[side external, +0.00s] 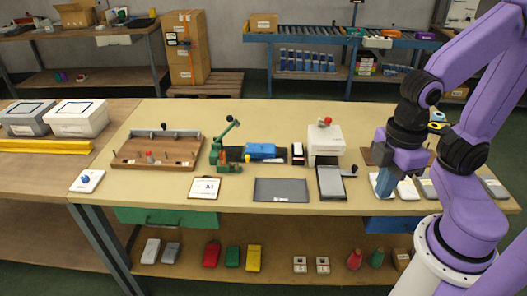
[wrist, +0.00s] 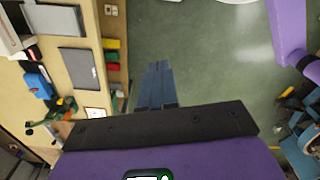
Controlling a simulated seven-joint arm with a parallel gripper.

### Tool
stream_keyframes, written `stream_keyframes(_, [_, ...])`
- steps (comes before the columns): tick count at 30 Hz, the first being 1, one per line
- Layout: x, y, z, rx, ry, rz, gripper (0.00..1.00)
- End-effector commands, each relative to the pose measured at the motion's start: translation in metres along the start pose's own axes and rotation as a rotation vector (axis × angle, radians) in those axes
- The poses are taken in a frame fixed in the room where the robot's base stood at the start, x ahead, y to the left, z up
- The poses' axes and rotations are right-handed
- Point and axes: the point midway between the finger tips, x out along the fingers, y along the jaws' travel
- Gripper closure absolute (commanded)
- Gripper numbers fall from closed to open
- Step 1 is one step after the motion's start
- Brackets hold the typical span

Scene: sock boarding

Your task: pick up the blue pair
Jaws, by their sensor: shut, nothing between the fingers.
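A blue object (side external: 260,151) lies near the middle of the table, just right of a green device (side external: 224,150). It also shows at the left of the wrist view (wrist: 38,86). It may be the blue pair, but it is too small to tell whether it is two socks. My gripper (side external: 383,192) is at the right of the side view, near the table's front edge, well apart from the blue object. In the wrist view its fingers (wrist: 158,66) are together, with nothing between them, and point over the floor.
A wooden board (side external: 157,166), a clipboard (side external: 205,187), a dark grey mat (side external: 281,196) and a white machine (side external: 325,140) stand on the table (side external: 255,115). Red, green and yellow bundles (side external: 232,256) lie on the lower shelf. Several blue items (side external: 306,60) stand on the back rack.

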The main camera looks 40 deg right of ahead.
Motion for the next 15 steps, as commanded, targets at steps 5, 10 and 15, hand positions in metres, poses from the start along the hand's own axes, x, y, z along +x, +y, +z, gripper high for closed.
stream_keyframes(5, [0.0, 0.0, 0.0, 0.0, 0.0, 0.0, 1.0])
stream_keyframes(10, [0.0, 0.0, 0.0, 0.0, 0.0, 0.0, 0.67])
stream_keyframes(15, [0.0, 0.0, 0.0, 0.0, 0.0, 0.0, 0.12])
